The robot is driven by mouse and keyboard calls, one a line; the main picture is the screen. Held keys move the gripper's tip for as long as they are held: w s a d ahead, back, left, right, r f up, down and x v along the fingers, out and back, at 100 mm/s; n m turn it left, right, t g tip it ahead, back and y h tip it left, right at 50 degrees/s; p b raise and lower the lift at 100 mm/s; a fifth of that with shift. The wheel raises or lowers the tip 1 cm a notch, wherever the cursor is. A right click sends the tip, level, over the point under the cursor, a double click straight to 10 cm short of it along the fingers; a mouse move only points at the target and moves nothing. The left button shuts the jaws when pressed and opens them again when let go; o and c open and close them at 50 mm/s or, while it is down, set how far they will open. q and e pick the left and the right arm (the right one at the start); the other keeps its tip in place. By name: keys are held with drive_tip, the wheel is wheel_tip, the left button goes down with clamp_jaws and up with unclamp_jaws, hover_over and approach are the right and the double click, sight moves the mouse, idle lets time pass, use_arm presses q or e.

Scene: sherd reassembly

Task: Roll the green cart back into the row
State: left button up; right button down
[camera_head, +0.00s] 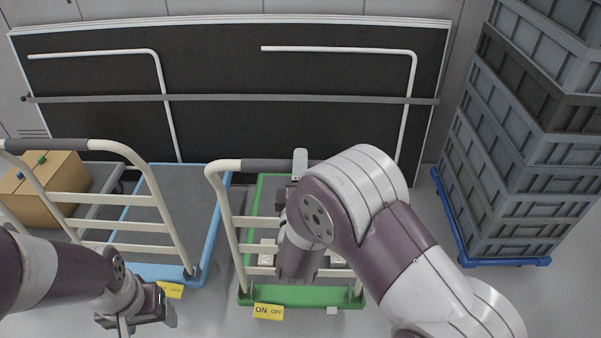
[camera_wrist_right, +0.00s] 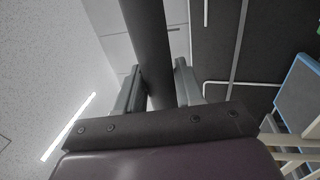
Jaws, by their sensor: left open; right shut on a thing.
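The green cart (camera_head: 285,297) stands on the floor in the middle of the head view, with a cream push frame and a dark grip bar (camera_head: 262,165) on top. Its near edge sits closer to me than that of the blue cart (camera_head: 205,205) to its left. My right gripper (camera_head: 300,168) is shut on the dark grip bar, which shows between its fingers in the right wrist view (camera_wrist_right: 150,40). My right arm hides much of the green deck's right side. My left gripper (camera_head: 146,320) is open and empty at the lower left, before the blue cart.
A grey cart (camera_head: 100,178) with a cardboard box (camera_head: 58,190) stands at the far left. A black panel (camera_head: 240,125) with white rails and a grey bar is behind the carts. Stacked grey crates (camera_head: 510,160) on a blue base (camera_head: 500,261) stand right. Floor between them and the green cart is clear.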

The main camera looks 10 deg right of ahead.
drive_tip(key=f+x, duration=0.1)
drive_tip(key=x, duration=0.5)
drive_tip(key=shift+w, duration=0.25)
drive_tip(key=shift+r, duration=0.1)
drive_tip(key=c, duration=1)
unclamp_jaws()
drive_tip(key=shift+o, duration=0.9)
drive_tip(key=shift+w+d+f, duration=0.1)
drive_tip(key=shift+w+f, duration=0.1)
use_arm(q)
drive_tip(key=shift+w+r, duration=0.2)
use_arm(e)
drive_tip(key=v, duration=1.2)
drive_tip(key=shift+s, duration=0.3)
drive_tip(key=shift+f, duration=0.15)
